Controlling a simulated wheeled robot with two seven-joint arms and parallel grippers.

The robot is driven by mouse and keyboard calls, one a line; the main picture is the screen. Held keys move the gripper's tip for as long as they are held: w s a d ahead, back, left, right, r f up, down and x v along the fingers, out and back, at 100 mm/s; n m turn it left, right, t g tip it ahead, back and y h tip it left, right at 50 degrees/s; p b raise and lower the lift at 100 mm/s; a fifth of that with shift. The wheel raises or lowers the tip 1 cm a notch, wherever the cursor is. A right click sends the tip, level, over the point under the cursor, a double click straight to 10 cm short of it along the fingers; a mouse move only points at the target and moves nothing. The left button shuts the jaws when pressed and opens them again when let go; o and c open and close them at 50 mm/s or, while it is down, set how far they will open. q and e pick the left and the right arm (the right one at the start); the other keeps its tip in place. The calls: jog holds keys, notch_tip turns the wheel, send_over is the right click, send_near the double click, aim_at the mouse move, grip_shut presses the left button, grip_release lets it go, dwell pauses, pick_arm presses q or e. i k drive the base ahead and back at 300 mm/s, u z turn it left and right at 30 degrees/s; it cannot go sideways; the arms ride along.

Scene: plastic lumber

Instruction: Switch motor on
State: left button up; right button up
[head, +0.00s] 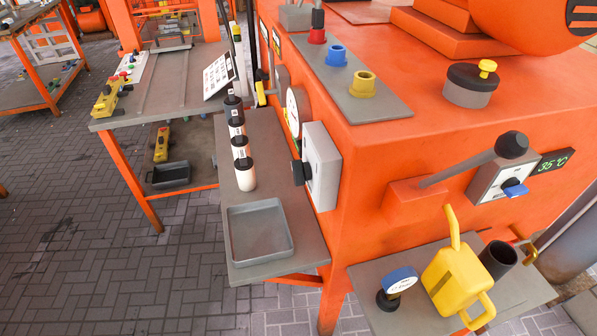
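A large orange machine (375,165) fills the right half of the head view. On its side is a grey switch box (322,165) with a black knob (299,171) that faces left. On its front right is a grey panel with a blue rotary switch (514,188), beside a green display (553,161) reading 35 °C. I cannot tell which of these switches is the motor's. Neither of my grippers is in view.
A side shelf carries a grey tray (258,263) and several bottles (244,172). A front shelf holds a yellow oil can (458,278), a blue-rimmed gauge (400,280) and a dark cup (498,258). A workbench (180,92) stands back left. The paved floor at left is clear.

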aim_at(301, 170)
jog(key=k, duration=1)
jog(key=u, duration=1.35)
jog(key=i, duration=2.85)
jog(key=z, duration=2.8)
